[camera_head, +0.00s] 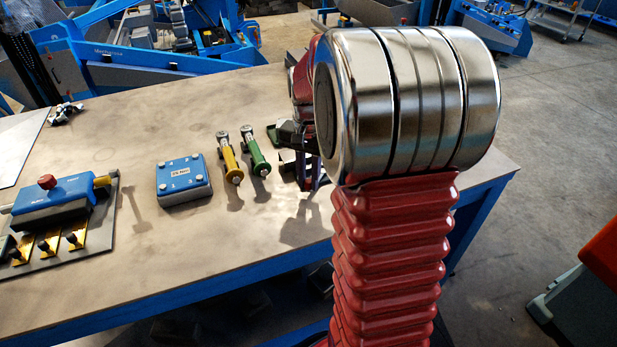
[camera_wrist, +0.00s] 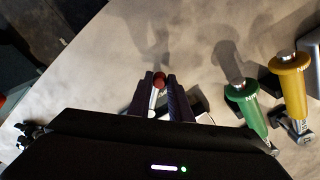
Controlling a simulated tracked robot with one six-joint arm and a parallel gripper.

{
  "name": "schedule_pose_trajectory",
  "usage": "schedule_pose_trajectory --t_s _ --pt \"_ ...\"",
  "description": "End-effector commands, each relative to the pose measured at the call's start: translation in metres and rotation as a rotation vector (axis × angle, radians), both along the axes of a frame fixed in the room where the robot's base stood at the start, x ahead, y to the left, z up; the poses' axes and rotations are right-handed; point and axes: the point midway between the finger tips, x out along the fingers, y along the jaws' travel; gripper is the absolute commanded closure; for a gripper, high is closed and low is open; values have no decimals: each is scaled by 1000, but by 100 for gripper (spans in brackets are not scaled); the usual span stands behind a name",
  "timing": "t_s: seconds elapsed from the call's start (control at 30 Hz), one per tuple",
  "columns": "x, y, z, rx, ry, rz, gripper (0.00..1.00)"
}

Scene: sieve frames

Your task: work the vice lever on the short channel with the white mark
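My gripper (camera_wrist: 160,78) points down over the table's right part. In the wrist view its two dark fingers stand apart, one on each side of a red knob (camera_wrist: 159,81) on a pale rod. The knob nearly fills the gap, and I cannot tell whether the fingers touch it. In the head view my gripper (camera_head: 307,172) is largely hidden by my arm. I cannot make out a white mark or a channel there.
A green-handled tool (camera_head: 257,155) and a yellow-handled one (camera_head: 230,160) lie left of my gripper in the head view. Further left are a blue box (camera_head: 183,178) and a blue fixture (camera_head: 54,200) with a red knob. The table's right front edge is close.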

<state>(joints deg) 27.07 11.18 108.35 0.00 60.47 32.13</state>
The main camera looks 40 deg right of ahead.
Motion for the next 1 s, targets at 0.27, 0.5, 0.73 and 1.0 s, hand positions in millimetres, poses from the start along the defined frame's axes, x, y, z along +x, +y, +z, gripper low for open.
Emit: schedule_pose_trajectory --t_s 0.27,0.5,0.73,1.0 --pt "0 0 0 0 0 0 100" --pt "0 0 0 0 0 0 100" --pt "0 0 0 0 0 4 100" --pt "-5 -3 0 0 0 57 100"
